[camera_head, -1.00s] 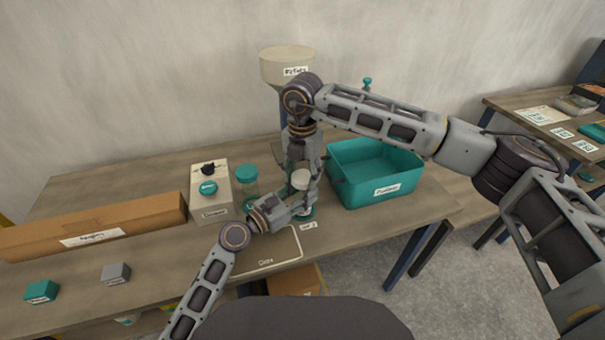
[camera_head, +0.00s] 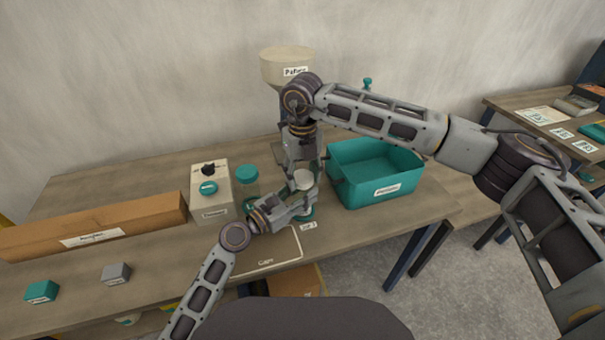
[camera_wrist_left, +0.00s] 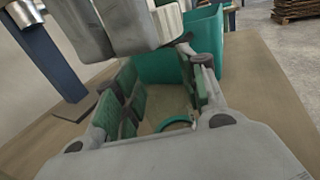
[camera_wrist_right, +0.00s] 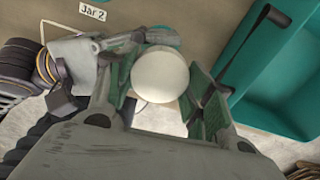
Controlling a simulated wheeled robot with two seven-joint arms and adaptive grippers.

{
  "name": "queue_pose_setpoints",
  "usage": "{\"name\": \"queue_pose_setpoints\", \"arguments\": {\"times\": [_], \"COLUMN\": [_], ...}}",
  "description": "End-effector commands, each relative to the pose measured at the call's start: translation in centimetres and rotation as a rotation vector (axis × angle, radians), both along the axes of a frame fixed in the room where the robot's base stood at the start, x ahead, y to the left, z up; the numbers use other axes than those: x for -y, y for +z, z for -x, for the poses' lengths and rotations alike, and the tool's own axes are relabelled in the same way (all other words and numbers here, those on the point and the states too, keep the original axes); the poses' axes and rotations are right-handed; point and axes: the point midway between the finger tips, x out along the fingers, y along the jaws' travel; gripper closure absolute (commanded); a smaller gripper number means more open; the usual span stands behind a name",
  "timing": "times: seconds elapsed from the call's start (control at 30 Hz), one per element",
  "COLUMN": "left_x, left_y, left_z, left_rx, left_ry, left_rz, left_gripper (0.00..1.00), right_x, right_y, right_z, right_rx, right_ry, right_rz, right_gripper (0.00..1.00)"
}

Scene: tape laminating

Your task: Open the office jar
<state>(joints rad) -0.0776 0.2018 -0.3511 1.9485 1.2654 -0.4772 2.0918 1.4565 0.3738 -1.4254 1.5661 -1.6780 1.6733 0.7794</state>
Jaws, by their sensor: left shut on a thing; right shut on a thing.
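My right gripper (camera_wrist_right: 168,82) reaches down from above and is shut on the white lid (camera_wrist_right: 160,77), with green pads on both sides. My left gripper (camera_head: 298,208) comes in low from the left, shut around the jar's body, below the lid. The clear body is hard to make out between its pads. I cannot tell whether lid and body are apart.
A teal bin (camera_head: 375,185) stands close to the right. A teal-lidded jar (camera_head: 247,185) and a cream box (camera_head: 212,195) stand to the left, before a funnel-topped stand (camera_head: 289,65). A marked outline (camera_head: 266,258) lies in front. A long cardboard box (camera_head: 95,225) lies far left.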

Motion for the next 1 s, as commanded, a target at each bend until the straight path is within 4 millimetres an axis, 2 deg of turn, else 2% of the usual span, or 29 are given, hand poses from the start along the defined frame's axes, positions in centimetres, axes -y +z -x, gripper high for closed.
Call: {"name": "queue_pose_setpoints", "arguments": {"times": [1.0], "left_x": [-0.05], "left_y": [-0.02], "left_z": [-0.02], "left_rx": [0.000], "left_ry": [0.001], "left_rz": [0.000], "left_gripper": [1.00], "right_x": [0.08], "right_y": [0.06], "right_z": [-0.08], "right_rx": [0.001], "right_ry": [0.842], "right_rz": [0.001], "right_gripper": [0.77]}}
